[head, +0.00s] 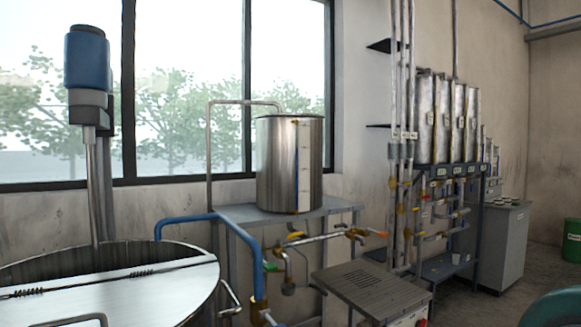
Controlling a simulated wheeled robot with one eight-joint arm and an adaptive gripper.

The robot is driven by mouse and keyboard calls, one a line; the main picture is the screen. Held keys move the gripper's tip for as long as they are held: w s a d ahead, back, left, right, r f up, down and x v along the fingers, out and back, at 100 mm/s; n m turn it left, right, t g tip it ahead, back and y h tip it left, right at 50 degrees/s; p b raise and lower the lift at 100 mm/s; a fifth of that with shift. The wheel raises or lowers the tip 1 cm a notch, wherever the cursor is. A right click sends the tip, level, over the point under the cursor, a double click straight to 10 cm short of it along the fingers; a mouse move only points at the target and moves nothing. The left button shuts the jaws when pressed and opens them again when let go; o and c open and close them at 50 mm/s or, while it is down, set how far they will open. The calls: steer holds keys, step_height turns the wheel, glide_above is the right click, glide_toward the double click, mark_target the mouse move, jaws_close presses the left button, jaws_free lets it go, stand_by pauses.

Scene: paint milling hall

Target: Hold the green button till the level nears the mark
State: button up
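A steel tank (285,165) stands upright on a grey stand (262,213) before the window. A pale upright strip with small ticks (304,165) runs down its front, with small yellow-orange fittings at its top and bottom. I cannot make out a liquid level or a particular mark on it. No green button is clear to see. A small red part (421,322) shows at the bottom edge. My gripper is not in view.
A large open vat (205,290) with a half lid and a blue mixer motor (87,60) fills the left. A grey slatted-top box (372,289) stands front centre. Pipes with valves (340,234) and a tank rack (447,120) stand behind. Floor shows at right.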

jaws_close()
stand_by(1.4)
